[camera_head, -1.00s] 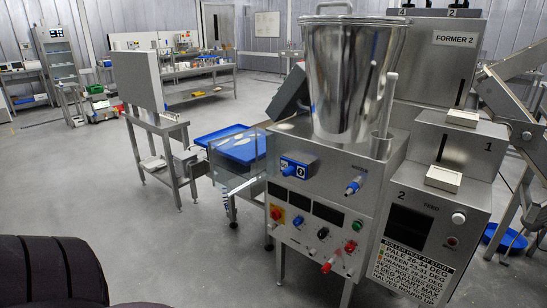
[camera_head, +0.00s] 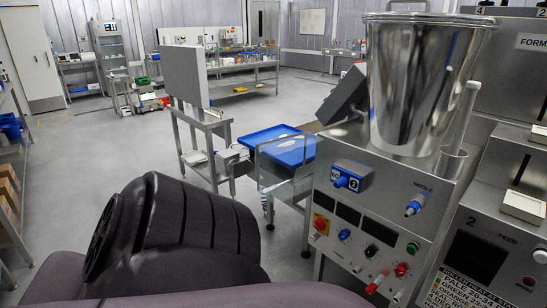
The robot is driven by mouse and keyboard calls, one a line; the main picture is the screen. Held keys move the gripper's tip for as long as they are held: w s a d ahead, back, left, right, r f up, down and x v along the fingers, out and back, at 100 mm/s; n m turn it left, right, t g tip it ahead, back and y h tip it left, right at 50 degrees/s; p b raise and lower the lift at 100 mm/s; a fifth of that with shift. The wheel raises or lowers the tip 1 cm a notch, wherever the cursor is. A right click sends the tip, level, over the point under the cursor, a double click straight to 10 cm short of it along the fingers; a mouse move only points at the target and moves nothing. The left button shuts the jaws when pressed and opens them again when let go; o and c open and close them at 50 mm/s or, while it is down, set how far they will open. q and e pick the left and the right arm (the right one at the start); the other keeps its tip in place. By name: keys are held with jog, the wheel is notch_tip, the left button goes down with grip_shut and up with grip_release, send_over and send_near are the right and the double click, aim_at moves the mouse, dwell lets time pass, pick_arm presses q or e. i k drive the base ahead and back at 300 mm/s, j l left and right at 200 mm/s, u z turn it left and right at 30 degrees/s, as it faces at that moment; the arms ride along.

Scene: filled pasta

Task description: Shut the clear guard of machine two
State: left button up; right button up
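Machine two, the metal former (camera_head: 335,215), stands right of centre with a knob panel on its front. A large steel hopper (camera_head: 415,85) sits on top. A clear guard (camera_head: 287,178) of see-through panels projects from the machine's left side, around the end of a blue tray (camera_head: 275,143) with pale pieces on it. I cannot tell surely whether the guard is open or shut. A dark purple arm link of mine fills the lower left, well short of the guard in the picture. Neither gripper is in view.
A grey upright panel on a metal stand (camera_head: 188,80) is left of the blue tray. A second feed unit (camera_head: 490,235) stands at the right edge. Shelves with bins (camera_head: 12,130) line the left edge. The grey floor (camera_head: 110,150) between is clear.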

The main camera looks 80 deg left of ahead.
aim_at(258, 150)
jog(key=k+j, duration=0.1)
jog(key=j, duration=0.6)
jog(key=k+j, duration=0.1)
jog(key=j, duration=1.35)
jog(key=k+j, duration=0.15)
jog(key=j, duration=0.55)
jog(key=k+j, duration=0.1)
jog(key=j, duration=0.65)
jog(key=k+j, duration=0.1)
jog(key=j, duration=1.35)
jog(key=k, duration=0.05)
